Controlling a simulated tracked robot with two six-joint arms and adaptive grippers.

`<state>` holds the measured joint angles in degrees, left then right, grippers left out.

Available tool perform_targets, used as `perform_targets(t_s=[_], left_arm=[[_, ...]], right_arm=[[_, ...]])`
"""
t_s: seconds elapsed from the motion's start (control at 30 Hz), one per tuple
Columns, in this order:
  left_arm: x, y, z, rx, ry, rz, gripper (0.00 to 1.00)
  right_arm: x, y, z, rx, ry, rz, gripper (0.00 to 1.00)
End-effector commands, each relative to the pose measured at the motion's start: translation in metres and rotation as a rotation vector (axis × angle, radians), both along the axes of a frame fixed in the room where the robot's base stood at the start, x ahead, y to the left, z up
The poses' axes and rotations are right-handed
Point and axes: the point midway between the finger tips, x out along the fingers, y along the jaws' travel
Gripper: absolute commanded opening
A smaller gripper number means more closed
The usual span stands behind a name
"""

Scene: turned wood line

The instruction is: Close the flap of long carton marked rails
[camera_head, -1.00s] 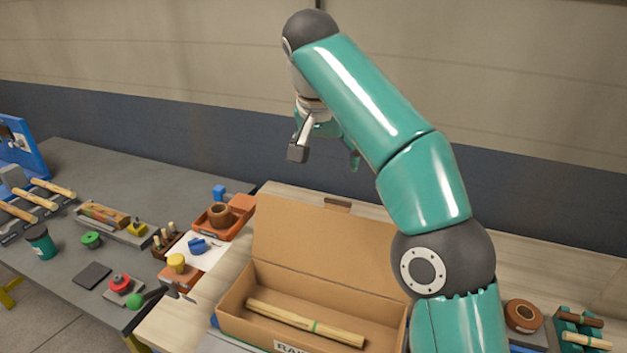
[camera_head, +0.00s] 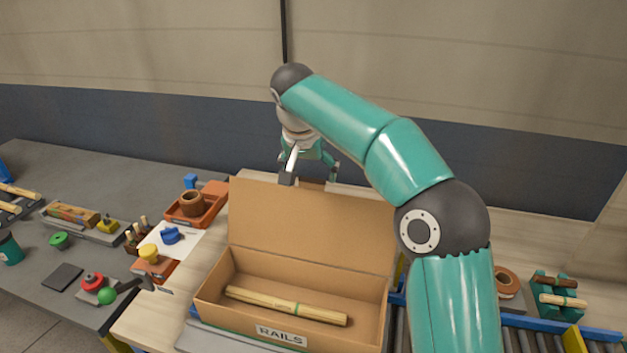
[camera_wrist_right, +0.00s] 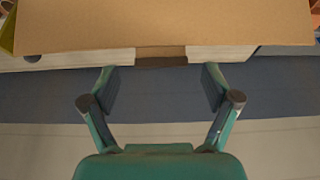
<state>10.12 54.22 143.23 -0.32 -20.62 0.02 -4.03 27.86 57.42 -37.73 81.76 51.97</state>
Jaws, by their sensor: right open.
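The long carton (camera_head: 210,300) carries a label reading RAILS and stands on the wooden bench. Its brown flap (camera_head: 305,225) stands up open at the back edge. A bundle of thin wooden rods (camera_head: 285,305) with a green band lies inside. My right gripper (camera_head: 309,178) is open and empty, pointing down just behind the flap's top edge. In the right wrist view the open fingers (camera_wrist_right: 160,75) sit apart, with the flap (camera_wrist_right: 160,22) beyond their tips. I cannot tell whether a finger touches the flap. My left gripper is not in view.
An orange tray (camera_head: 213,212) with a brown ring stands left of the carton, beside a white sheet (camera_head: 190,243) with a blue item. A brown roll (camera_head: 507,282) and a green rack (camera_head: 556,298) lie at the right. A roller conveyor (camera_head: 520,340) runs in front of them.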

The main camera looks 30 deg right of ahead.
Motion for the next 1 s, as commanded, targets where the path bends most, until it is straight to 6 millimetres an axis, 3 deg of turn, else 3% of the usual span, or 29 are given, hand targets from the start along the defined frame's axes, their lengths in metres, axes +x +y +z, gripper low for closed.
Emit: perform_targets(t_s=[0.2,0.57,1.0], left_arm=[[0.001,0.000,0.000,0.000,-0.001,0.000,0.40],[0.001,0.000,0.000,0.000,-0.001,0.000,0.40],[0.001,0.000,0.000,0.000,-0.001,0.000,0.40]], right_arm=[[0.006,-0.007,-0.022,0.000,0.002,-0.001,0.88],[0.007,-0.008,-0.026,0.000,0.000,0.000,0.88],[0.006,-0.008,-0.026,0.001,0.000,-0.001,0.16]])
